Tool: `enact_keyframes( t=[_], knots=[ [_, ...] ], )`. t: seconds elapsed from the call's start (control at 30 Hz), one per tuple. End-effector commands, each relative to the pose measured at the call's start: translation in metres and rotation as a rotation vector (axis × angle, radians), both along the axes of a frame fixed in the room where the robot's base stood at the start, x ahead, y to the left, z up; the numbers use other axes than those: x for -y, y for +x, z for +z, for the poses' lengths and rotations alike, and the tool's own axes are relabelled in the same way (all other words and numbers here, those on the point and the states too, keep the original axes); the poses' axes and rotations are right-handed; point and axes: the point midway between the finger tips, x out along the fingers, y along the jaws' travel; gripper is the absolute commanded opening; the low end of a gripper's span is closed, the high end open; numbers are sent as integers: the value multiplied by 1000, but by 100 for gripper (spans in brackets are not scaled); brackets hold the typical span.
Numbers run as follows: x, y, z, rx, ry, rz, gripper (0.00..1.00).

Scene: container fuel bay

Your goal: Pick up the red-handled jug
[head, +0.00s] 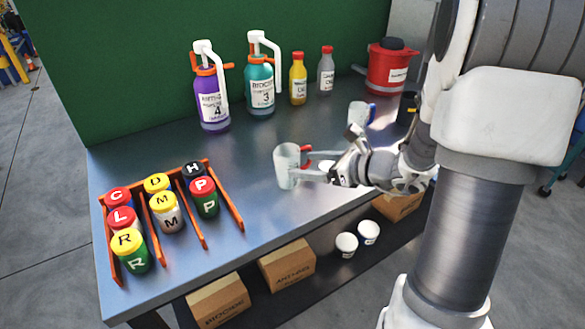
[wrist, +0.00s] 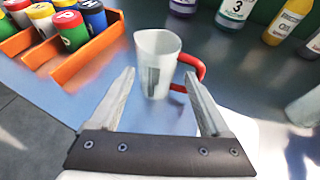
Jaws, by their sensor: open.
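The red-handled jug (head: 287,168) stands upright on the metal bench, near the middle. It is a pale, translucent jug with a red handle on its right side. In the wrist view the jug (wrist: 156,62) stands just beyond the fingertips, with the red handle (wrist: 192,67) pointing right, near the right fingertip. My gripper (wrist: 158,80) is open and empty, with a finger on either side of the jug's lower part in the picture. In the head view my gripper (head: 306,164) reaches in from the right, close to the handle. I cannot tell whether a finger touches it.
A second jug with a blue handle (head: 358,116) stands behind my gripper. Pump bottles, purple (head: 211,100) and teal (head: 259,90), small bottles and a red can (head: 389,68) stand along the back. An orange rack (head: 240,222) with several lidded jars is at the left.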

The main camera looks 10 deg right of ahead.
Motion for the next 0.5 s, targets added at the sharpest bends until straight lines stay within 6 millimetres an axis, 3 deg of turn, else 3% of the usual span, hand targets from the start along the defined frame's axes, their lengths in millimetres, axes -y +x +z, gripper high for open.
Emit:
enact_keyframes(
  t=[0.5],
  knots=[
    [-35, 35, -23, 0, 0, 2, 81]
  ],
)
